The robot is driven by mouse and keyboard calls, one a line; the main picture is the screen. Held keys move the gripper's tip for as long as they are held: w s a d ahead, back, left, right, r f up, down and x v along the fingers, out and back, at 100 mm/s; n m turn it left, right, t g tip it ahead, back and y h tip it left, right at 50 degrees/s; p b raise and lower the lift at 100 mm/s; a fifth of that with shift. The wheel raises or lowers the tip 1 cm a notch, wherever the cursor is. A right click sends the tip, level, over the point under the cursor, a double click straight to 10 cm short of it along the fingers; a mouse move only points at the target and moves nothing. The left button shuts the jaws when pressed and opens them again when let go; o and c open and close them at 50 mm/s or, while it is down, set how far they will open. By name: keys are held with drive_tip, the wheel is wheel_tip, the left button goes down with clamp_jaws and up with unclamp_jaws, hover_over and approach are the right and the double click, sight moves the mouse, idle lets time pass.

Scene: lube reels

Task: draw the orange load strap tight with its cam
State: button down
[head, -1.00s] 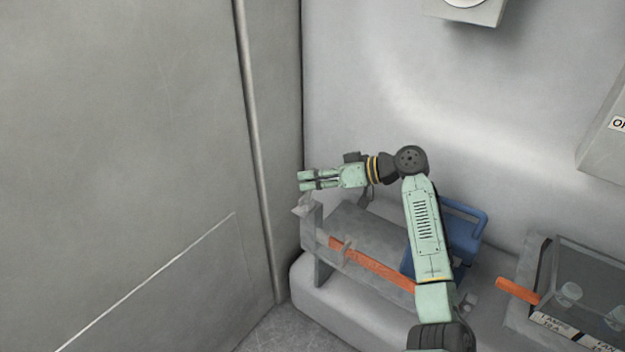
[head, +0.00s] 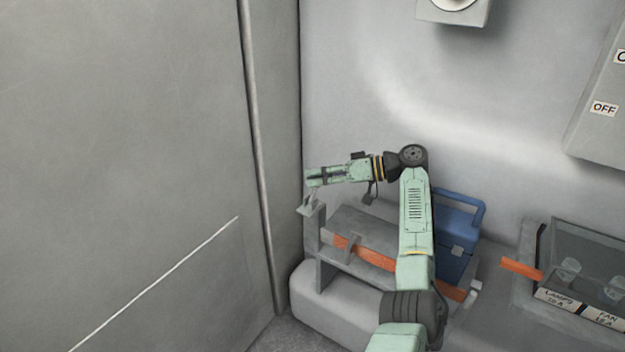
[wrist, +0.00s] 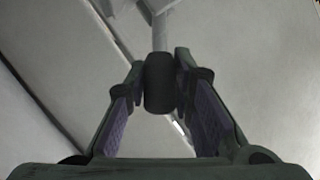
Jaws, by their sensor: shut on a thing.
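The orange load strap (head: 368,254) runs across the front of a grey frame (head: 325,272) at the lower middle of the head view, partly behind my arm. A small grey cam bracket (head: 309,206) stands at the frame's left end. My gripper (head: 311,178) is just above that bracket. In the wrist view my two fingers close on a dark round grip (wrist: 159,83), which sits on a pale grey stem (wrist: 159,32). It looks like the cam's lever handle. Where the stem joins the cam is hard to see.
A blue case (head: 455,228) with a handle stands behind my arm. At right is a clear-covered box (head: 590,250) with labels for lamps and fan, and an orange piece (head: 520,268) beside it. A grey wall panel (head: 190,130) is close on the left.

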drive_tip(key=shift+d, duration=0.1)
drive_tip(key=c, duration=1.4)
unclamp_jaws()
drive_tip(key=shift+o, duration=0.2)
wheel_tip(320, 180, up, 10)
